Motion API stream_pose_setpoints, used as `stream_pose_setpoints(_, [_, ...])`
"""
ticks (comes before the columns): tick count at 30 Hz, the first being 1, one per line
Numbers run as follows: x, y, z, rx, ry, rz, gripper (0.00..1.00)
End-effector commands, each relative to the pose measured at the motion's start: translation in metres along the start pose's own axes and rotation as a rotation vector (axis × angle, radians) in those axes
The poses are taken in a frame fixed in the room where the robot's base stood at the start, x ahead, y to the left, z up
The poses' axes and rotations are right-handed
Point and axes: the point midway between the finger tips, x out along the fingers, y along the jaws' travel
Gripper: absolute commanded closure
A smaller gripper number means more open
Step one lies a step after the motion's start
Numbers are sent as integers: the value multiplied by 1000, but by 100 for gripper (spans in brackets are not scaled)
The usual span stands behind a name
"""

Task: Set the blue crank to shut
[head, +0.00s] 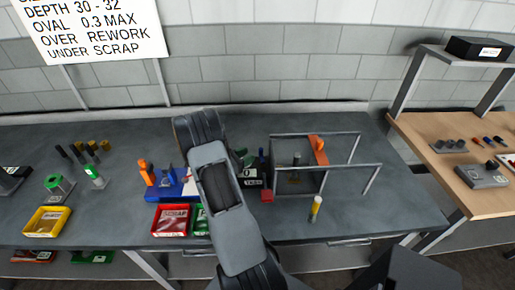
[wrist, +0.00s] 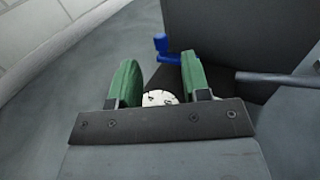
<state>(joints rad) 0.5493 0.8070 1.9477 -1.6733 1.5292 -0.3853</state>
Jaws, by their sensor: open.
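The blue crank (wrist: 162,45) shows in the wrist view as a small blue piece at the left edge of a dark box (wrist: 225,40). It lies beyond my gripper's fingertips and looks apart from them. My gripper (wrist: 160,80) has two green fingers, open, with no object clearly held. A white round face with dark marks (wrist: 160,98) shows low between the fingers; I cannot tell whether it touches them. In the head view my arm hides most of the gripper, and I cannot make out the crank's setting.
A yellow-topped post (head: 315,208) stands in front. Red (head: 170,220) and yellow (head: 48,221) trays are left. A grey rod (wrist: 275,77) lies right of my fingers.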

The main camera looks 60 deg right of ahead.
Motion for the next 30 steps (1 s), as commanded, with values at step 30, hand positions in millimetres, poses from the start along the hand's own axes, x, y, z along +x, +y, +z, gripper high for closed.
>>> stream_pose_setpoints(30, [52, 0, 0, 1, 1, 0, 76])
